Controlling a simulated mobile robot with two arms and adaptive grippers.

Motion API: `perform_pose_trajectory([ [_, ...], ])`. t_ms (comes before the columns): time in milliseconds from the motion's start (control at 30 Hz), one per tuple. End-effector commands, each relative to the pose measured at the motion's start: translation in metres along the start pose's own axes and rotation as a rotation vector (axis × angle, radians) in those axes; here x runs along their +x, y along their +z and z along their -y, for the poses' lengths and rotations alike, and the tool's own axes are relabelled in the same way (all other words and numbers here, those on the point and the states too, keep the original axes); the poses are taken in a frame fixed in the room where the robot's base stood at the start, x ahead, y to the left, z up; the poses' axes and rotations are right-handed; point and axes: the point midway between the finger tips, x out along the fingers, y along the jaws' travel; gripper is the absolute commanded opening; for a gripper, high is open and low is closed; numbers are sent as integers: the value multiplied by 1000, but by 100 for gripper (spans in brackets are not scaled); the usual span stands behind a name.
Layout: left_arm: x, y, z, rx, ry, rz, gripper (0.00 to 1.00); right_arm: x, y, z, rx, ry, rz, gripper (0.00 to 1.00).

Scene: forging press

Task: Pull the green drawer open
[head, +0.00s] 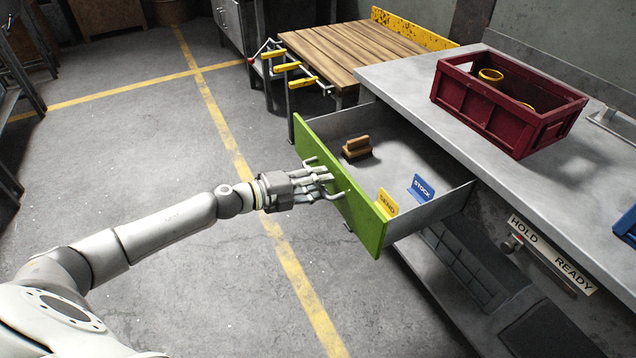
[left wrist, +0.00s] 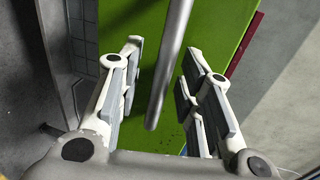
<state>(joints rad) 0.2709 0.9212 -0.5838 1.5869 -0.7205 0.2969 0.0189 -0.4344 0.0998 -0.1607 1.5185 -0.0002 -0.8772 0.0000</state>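The green drawer (head: 368,218) stands pulled well out of the grey workbench, its inside showing in the head view. Its green front (left wrist: 222,35) fills the middle of the left wrist view. A grey bar handle (left wrist: 172,60) is on that front; its ends show past my fingers in the head view. My left gripper (head: 326,184) is at the handle, with one finger on each side of the bar. In the left wrist view the fingers (left wrist: 158,85) are spread, with gaps beside the bar. My right gripper is not in view.
Inside the drawer are a wooden-handled brush (head: 357,147), a yellow card (head: 386,204) and a blue card (head: 422,188). A red crate (head: 492,118) sits on the workbench top (head: 400,82). A slatted wooden table (head: 345,50) stands behind. The floor left of the drawer is clear.

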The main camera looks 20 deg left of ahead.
Motion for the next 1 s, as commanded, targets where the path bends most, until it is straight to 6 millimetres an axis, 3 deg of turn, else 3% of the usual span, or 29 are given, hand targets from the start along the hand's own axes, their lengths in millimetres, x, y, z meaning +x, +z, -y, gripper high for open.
perform_pose_trajectory([
  [367, -11, 1, -1, -3, 1, 2, 34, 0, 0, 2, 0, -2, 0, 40],
  [1000, -88, 0, -2, -2, 3, 0, 34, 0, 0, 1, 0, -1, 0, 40],
])
